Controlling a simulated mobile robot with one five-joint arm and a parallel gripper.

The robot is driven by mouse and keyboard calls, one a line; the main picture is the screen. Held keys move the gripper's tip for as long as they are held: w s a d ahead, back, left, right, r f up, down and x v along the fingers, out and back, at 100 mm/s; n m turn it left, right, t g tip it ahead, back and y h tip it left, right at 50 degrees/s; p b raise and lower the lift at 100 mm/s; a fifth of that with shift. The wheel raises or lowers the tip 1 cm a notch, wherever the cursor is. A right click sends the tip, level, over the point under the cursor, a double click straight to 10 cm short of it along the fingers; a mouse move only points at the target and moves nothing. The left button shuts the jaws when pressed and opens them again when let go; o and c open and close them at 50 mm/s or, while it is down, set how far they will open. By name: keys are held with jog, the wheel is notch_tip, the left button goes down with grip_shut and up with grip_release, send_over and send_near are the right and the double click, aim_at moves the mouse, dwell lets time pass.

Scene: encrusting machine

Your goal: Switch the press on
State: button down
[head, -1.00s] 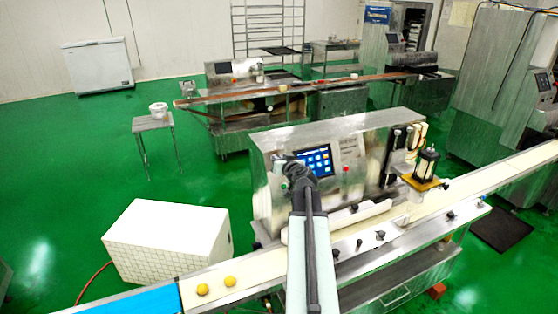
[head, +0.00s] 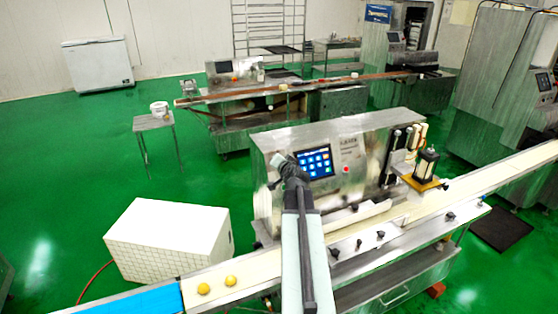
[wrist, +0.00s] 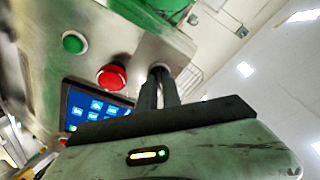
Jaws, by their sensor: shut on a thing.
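The press (head: 375,150) is a steel machine with a lit blue touchscreen (head: 314,163) on its front panel. My gripper (head: 279,160) is at the panel, left of the screen. In the wrist view, my gripper (wrist: 160,72) has its dark fingers close together, shut on a small dark switch knob (wrist: 161,66) on a grey box (wrist: 171,46). The fingers hide most of the knob, so its turn angle cannot be told. A red mushroom button (wrist: 112,76) and a green button (wrist: 74,42) sit beside it on the panel. The screen (wrist: 85,108) is partly covered by my gripper.
A white box (head: 168,240) stands on the green floor at left. A second machine (head: 235,105) is behind. A red button (head: 346,169) is right of the screen.

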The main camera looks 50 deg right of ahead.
jog(key=shift+d, duration=0.1)
dwell(0.3)
jog(key=c, duration=1.5)
grip_release()
